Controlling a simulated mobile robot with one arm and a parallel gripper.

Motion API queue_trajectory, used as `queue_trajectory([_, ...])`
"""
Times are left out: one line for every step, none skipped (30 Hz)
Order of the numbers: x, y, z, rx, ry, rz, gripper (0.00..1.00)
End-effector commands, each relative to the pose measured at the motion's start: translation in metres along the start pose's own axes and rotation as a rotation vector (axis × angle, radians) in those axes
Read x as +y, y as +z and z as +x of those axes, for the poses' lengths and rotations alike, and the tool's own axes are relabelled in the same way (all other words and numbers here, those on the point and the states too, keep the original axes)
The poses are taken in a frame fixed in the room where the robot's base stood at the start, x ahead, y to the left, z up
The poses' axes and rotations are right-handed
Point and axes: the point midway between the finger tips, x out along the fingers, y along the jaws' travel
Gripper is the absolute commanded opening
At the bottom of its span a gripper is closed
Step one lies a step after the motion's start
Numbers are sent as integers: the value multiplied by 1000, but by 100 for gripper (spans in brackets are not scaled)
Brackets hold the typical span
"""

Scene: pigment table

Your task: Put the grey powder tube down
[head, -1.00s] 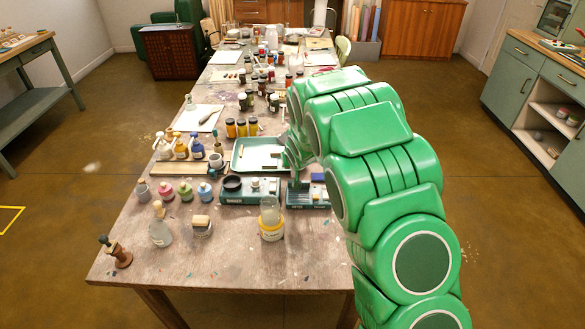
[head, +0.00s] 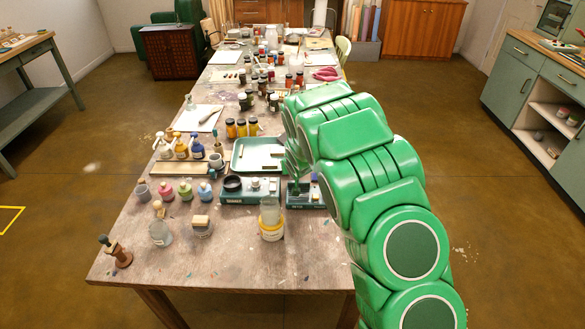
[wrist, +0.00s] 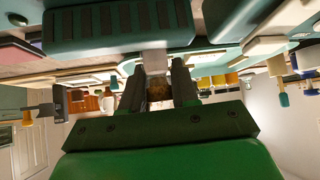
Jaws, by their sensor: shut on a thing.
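My gripper (wrist: 157,88) is shut on a narrow tube (wrist: 155,62) with a pale grey end and a brownish part between the fingers; I take it as the grey powder tube. In the wrist view the tube's pale end meets or overlaps the edge of a teal device. In the head view my gripper (head: 297,178) is low at a small teal device (head: 303,198), right of a larger one. The tube is mostly hidden there by my arm, so I cannot tell whether it touches the device.
A larger teal device (head: 237,198) with a black ring stands left. A glass jar with a yellow band (head: 271,228) is in front. A green tray (head: 240,164) lies behind. The table's front edge is mostly clear.

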Motion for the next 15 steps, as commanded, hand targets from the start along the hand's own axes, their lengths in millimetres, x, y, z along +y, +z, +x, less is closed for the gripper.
queue_trajectory([0,1,1,-1,0,0,0])
queue_trajectory([0,1,1,-1,0,0,31])
queue_trajectory([0,1,1,0,0,0,37])
queue_trajectory([0,1,1,-1,0,0,41])
queue_trajectory([0,1,1,-1,0,0,46])
queue_trajectory([0,1,1,-1,0,0,52])
queue_trajectory([0,1,1,-1,0,0,55])
queue_trajectory([0,1,1,-1,0,0,55])
queue_trajectory([0,1,1,-1,0,0,55])
queue_trajectory([0,1,1,-1,0,0,55])
queue_trajectory([0,1,1,-1,0,0,55])
queue_trajectory([0,1,1,-1,0,0,55])
queue_trajectory([0,1,1,-1,0,0,55])
queue_trajectory([0,1,1,-1,0,0,55])
queue_trajectory([0,1,1,-1,0,0,55])
